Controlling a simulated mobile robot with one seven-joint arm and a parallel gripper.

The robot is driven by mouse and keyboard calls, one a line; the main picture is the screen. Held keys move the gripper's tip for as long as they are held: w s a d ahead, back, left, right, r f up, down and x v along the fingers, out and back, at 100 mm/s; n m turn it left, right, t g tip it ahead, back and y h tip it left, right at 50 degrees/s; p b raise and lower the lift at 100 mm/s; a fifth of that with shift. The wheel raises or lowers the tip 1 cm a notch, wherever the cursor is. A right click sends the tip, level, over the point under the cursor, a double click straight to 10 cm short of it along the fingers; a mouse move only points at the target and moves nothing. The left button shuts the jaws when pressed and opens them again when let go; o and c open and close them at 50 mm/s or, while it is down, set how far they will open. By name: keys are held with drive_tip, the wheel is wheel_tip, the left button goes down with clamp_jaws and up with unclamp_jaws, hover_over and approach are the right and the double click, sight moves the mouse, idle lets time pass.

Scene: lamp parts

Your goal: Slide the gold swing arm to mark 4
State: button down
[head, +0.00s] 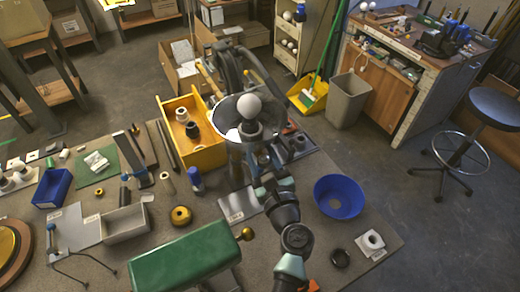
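A slim gold-coloured rod (209,79) stands slanted at the back of the bench, beside dark curved lamp arms (231,68); it may be the gold swing arm, but I cannot tell for sure. A small gold knob (247,233) shows at the right end of the green lampshade (185,257). I cannot read any numbered marks. My dark arm with teal bands reaches up from the bottom, and my gripper (252,133) is near the white bulb (249,106) and the grey dish-shaped shade (228,113). Its fingers are too small and covered to make out.
A yellow open box (205,156) stands left of the shade. A grey tray (125,220), a blue bin (52,188) and a gold ring (181,215) lie to the left.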

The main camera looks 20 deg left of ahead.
drive_tip(key=s+d+p, duration=0.1)
drive_tip(key=s+d, duration=0.5)
drive_tip(key=d, duration=0.3)
drive_tip(key=shift+s+d+r+p, duration=0.15)
drive_tip(key=shift+s+d+p, duration=0.1)
drive_tip(key=shift+p, duration=0.1)
drive_tip(key=shift+c, duration=2.3)
unclamp_jaws()
drive_tip(key=shift+a, duration=0.15)
drive_tip(key=shift+s, duration=0.1)
drive_tip(key=b+v, duration=0.3)
drive_tip(key=v, duration=1)
